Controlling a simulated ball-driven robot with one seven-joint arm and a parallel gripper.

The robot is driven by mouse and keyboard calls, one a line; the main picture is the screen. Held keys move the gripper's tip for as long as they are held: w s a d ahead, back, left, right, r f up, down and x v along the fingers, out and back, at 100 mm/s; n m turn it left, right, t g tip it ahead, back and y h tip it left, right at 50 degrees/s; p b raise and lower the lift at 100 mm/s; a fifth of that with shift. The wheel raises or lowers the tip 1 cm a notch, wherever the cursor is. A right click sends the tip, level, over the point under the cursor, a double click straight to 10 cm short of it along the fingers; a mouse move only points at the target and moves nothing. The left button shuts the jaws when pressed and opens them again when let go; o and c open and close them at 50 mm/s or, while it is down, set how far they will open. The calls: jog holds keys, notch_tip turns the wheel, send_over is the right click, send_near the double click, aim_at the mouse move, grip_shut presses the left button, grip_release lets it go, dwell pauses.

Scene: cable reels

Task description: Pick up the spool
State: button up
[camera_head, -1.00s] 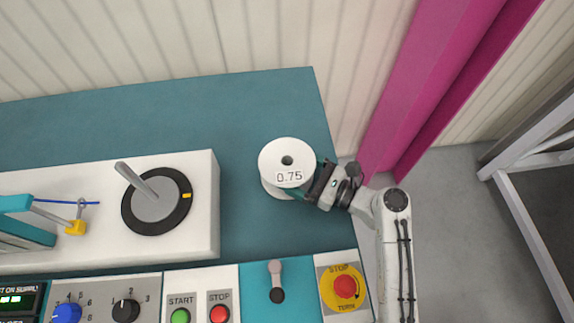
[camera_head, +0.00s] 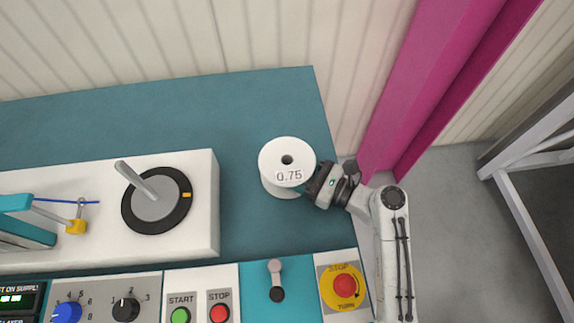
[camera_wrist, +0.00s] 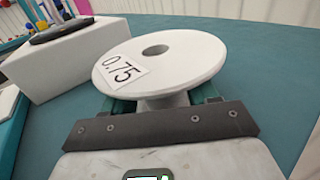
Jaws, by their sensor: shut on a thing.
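The white spool (camera_head: 287,160) with a "0.75" label stands upright on the teal bench top, near its right end, in the head view. It fills the middle of the wrist view (camera_wrist: 160,60), its upper flange above my fingers. My gripper (camera_head: 305,184) reaches in from the right, below the upper flange. In the wrist view the teal fingers of my gripper (camera_wrist: 168,98) lie on either side of the spool's core and are shut on it. The fingertips are hidden under the flange. I cannot tell whether the lower flange is clear of the bench.
A white block with a black disc and grey spindle (camera_head: 155,200) stands to the left. Along the front are START and STOP buttons (camera_head: 200,312), a small lever (camera_head: 276,280) and a yellow-red emergency stop (camera_head: 344,288). The teal bench (camera_head: 245,110) is clear behind the spool.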

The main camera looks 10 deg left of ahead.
aim_at(295, 164)
grip_shut()
jog(key=shift+r, duration=0.45)
notch_tip(295, 164, up, 3)
jog(key=shift+f, duration=0.1)
jog(key=s+a+r, duration=0.1)
jog(key=r, duration=0.1)
jog(key=s+a+r+p, duration=0.1)
jog(key=s+a+r, duration=0.1)
jog(key=a+r, duration=0.1)
jog(key=shift+a+r+p, duration=0.1)
jog(key=shift+r+p, duration=0.2)
jog(key=s+a+r, duration=0.3)
jog(key=s+a, duration=0.2)
jog(key=a, duration=0.2)
jog(key=shift+a+r+p, duration=0.15)
jog(key=shift+r+p, duration=0.2)
